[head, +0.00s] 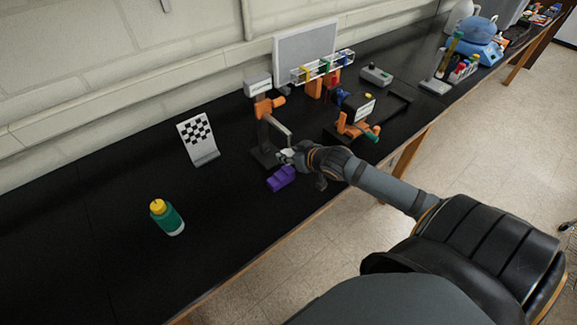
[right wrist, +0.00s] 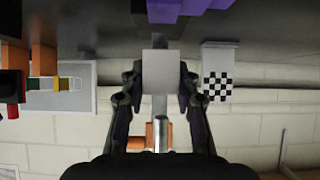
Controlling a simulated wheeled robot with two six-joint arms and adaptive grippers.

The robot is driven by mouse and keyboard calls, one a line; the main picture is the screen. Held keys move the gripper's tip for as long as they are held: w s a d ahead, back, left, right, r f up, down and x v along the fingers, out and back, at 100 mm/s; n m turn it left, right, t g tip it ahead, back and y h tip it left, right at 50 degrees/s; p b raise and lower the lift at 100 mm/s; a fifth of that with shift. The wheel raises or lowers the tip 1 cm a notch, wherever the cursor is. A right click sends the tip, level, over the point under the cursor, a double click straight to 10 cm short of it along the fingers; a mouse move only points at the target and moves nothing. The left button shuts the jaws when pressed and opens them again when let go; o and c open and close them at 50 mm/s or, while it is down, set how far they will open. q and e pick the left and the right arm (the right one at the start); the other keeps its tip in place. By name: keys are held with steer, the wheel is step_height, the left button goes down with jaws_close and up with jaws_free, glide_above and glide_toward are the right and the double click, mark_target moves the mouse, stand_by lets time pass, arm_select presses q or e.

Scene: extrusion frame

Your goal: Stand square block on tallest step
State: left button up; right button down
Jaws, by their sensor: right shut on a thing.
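My right gripper (head: 291,157) reaches over the black bench and is just above and behind the purple steps (head: 281,179). In the right wrist view, the gripper (right wrist: 160,88) is shut on a light grey square block (right wrist: 160,64), which sits between its two fingertips. The purple steps also show at the top edge of the right wrist view (right wrist: 178,10), mostly cut off. The block looks apart from the steps, but the exact gap cannot be told. My left gripper is not in view.
An orange and grey stand (head: 264,120) is close behind the gripper. More orange equipment (head: 356,118) is to the right. The bench's left part is mostly clear.

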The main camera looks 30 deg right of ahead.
steer(key=shift+f, duration=0.1)
step_height(320, 180, down, 3)
steer(key=shift+f, duration=0.15)
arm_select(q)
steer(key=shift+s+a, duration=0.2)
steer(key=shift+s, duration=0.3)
arm_select(e)
steer(key=shift+f, duration=0.2)
steer(key=c, duration=1)
jaws_free()
steer(key=shift+r, duration=0.15)
